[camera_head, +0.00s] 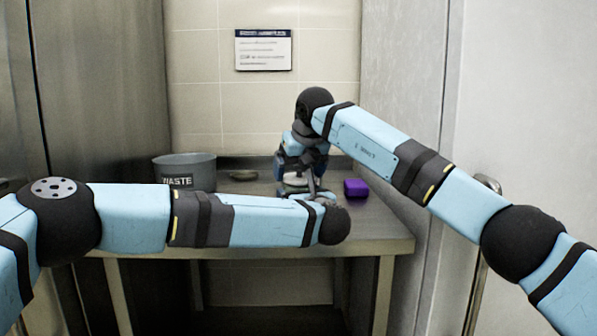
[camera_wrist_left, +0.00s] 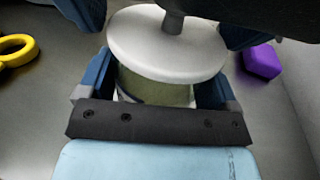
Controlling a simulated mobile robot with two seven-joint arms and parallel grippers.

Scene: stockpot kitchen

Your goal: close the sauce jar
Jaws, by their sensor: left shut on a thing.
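The sauce jar (camera_wrist_left: 150,90) shows in the left wrist view as a greenish glass body between the blue fingers of my left gripper (camera_wrist_left: 153,78), which is shut on it. A round white lid (camera_wrist_left: 140,45) with a thin grey knob covers the jar's top. The lid also shows in the head view (camera_head: 294,182). Whether it is fully seated cannot be told. My right gripper (camera_head: 302,168) is above the jar, pointing down. Its blue fingers are wide apart on either side of the lid, with the knob between them. My left forearm hides the jar's lower part in the head view.
A grey waste bin (camera_head: 185,173) stands at the left on the metal counter (camera_head: 375,225). A purple block (camera_head: 356,188) is close at the right. A yellow ring (camera_wrist_left: 14,58) lies in the left wrist view. Walls enclose both sides.

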